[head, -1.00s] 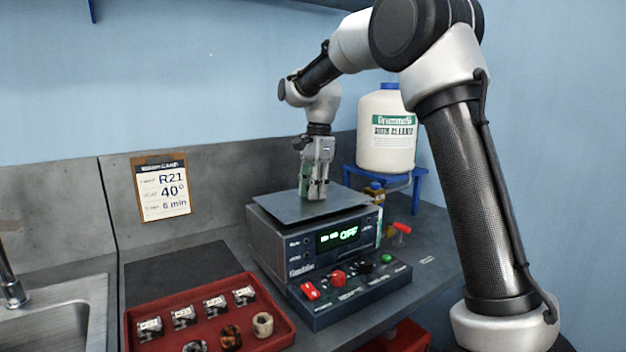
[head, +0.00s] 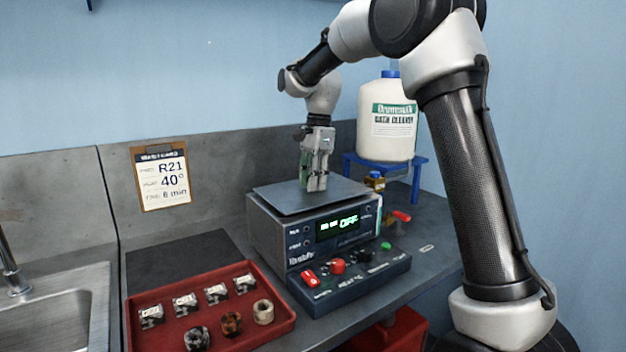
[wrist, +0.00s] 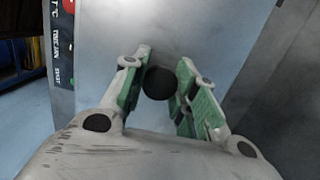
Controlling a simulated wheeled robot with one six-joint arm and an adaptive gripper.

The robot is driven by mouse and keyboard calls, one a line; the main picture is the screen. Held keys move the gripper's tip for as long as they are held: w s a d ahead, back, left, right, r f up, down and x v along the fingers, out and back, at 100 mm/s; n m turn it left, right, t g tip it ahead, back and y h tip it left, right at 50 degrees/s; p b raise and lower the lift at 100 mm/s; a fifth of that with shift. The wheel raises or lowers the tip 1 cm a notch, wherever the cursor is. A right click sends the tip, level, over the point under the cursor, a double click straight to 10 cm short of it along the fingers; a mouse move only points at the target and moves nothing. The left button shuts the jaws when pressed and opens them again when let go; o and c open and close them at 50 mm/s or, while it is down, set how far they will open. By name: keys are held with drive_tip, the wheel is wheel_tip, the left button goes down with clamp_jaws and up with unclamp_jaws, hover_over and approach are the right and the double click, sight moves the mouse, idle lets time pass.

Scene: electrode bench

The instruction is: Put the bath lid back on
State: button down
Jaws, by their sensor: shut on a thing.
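The bath lid (head: 280,199) is a flat dark grey plate on top of the bath (head: 277,233), a boxy unit with a green display reading OFF. It lies nearly level over the bath's top; whether it is fully seated I cannot tell. My gripper (head: 316,186) points down over the lid. In the wrist view, the lid (wrist: 205,35) fills the background and its round black knob (wrist: 160,83) sits between the green-padded fingers of my gripper (wrist: 165,85). The fingers are shut on the knob, which they hide in the head view.
A red tray (head: 168,335) with several small parts is at the front left, beside a sink (head: 65,310). A cleaner jug (head: 388,135) stands on a blue stand (head: 416,180) behind right. A small brown bottle (head: 375,182) and red-handled tap (head: 401,216) are right of the bath.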

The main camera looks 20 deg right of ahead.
drive_tip(key=shift+f, duration=0.55)
idle(0.4)
drive_tip(key=c, duration=1.1)
unclamp_jaws()
drive_tip(key=shift+o, duration=0.2)
drive_tip(key=o, duration=0.5)
drive_tip(key=shift+r, duration=3.45)
